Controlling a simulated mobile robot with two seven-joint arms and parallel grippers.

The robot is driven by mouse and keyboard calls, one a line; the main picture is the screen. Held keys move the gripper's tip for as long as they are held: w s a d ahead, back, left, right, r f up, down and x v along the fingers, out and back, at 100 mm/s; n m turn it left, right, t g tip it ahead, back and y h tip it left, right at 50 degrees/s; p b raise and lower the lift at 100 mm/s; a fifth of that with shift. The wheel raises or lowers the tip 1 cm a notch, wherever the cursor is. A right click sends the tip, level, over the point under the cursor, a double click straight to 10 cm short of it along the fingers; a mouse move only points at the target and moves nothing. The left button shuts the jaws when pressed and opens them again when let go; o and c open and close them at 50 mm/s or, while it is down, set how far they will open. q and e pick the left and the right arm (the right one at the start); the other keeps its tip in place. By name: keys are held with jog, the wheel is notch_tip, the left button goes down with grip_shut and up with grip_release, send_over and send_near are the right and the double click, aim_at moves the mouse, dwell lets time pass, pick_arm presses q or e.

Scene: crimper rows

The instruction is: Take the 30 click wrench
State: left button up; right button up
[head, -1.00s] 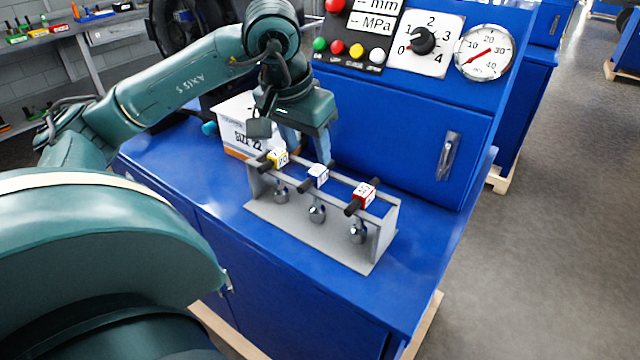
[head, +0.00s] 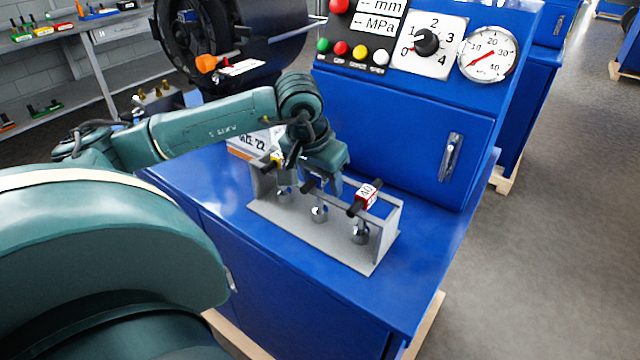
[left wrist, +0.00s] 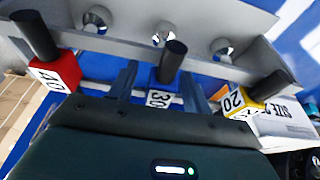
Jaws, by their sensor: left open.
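The 30 click wrench hangs in the middle of the grey rack (head: 381,240), its black grip (head: 308,186) pointing out and its metal head (head: 319,214) below. My left gripper (head: 324,182) is lowered over it and hides most of its label block in the head view. In the left wrist view, the block marked 30 (left wrist: 160,98) lies between the two open fingers (left wrist: 160,82). I cannot tell whether either finger touches it. The red 40 wrench (head: 369,194) hangs to the right, the yellow 20 wrench (head: 277,157) to the left. My right gripper is out of view.
A white box marked SIZE 22 (head: 245,145) stands behind the rack's left end. The blue cabinet front (head: 400,135) with its handle rises behind the rack. The blue bench top (head: 430,240) is clear to the right.

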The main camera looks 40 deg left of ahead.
pick_arm(q)
jog(key=shift+c, duration=0.3)
grip_shut()
jog(key=shift+r, duration=0.2)
